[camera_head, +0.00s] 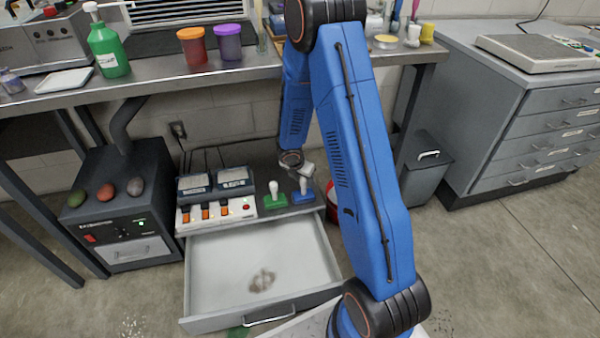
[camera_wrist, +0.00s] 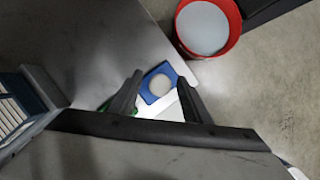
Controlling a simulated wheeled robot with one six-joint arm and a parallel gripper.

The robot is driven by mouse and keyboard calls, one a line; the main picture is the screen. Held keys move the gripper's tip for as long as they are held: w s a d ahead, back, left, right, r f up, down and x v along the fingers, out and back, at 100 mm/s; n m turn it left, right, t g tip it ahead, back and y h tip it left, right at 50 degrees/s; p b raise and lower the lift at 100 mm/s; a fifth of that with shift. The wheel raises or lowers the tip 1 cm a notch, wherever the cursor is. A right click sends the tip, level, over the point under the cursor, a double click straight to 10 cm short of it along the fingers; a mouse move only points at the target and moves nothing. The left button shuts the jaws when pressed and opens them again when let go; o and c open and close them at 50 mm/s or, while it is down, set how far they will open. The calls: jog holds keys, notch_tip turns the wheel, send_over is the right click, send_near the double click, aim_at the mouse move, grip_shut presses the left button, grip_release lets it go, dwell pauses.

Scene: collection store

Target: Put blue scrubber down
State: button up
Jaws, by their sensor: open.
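The blue scrubber (camera_head: 303,196), a blue block with a white knob handle, stands upright on the grey cabinet top (camera_head: 258,221), near its right edge. It also shows in the wrist view (camera_wrist: 153,95), from above, between and just beyond the fingertips. My gripper (camera_wrist: 158,84) is open and empty, with a finger on either side of the knob in the picture. In the head view my gripper (camera_head: 303,174) is at the top of the scrubber. I cannot tell whether it touches the knob.
A green scrubber (camera_head: 276,200) stands just left of the blue one. A power strip (camera_head: 216,213) with switches lies further left. Below, an open drawer (camera_head: 215,270) holds a brown smudge. A red bucket (camera_wrist: 234,38) stands on the floor beside the cabinet, close to the scrubber.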

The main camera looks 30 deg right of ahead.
jog(key=s+a+r+m, duration=0.1)
jog(key=s+r+m, duration=0.35)
jog(key=r, duration=0.55)
jog(key=s+a+r+m, duration=0.1)
jog(key=s+r+m, duration=0.3)
jog(key=r, duration=0.5)
jog(key=s+a+r+m, duration=0.1)
jog(key=s+r+m, duration=0.2)
jog(key=s+r, duration=0.5)
jog(key=s+a+r+m+y, duration=0.1)
jog(key=s+a+r+m, duration=0.1)
jog(key=s, duration=0.5)
jog(key=s+a+r+m+t+y, duration=0.1)
jog(key=s+a+r+m, duration=0.2)
jog(key=s+r+m, duration=0.2)
jog(key=s+a+r+m+t+y, duration=0.1)
jog(key=s+a+r+m, duration=0.1)
jog(key=s+r+m, duration=0.2)
jog(key=s+m, duration=0.2)
jog(key=s, duration=0.2)
jog(key=shift+s+a+r+y, duration=0.15)
jog(key=shift+s+r+y, duration=0.1)
jog(key=shift+s+y, duration=0.15)
jog(key=shift+o, duration=0.4)
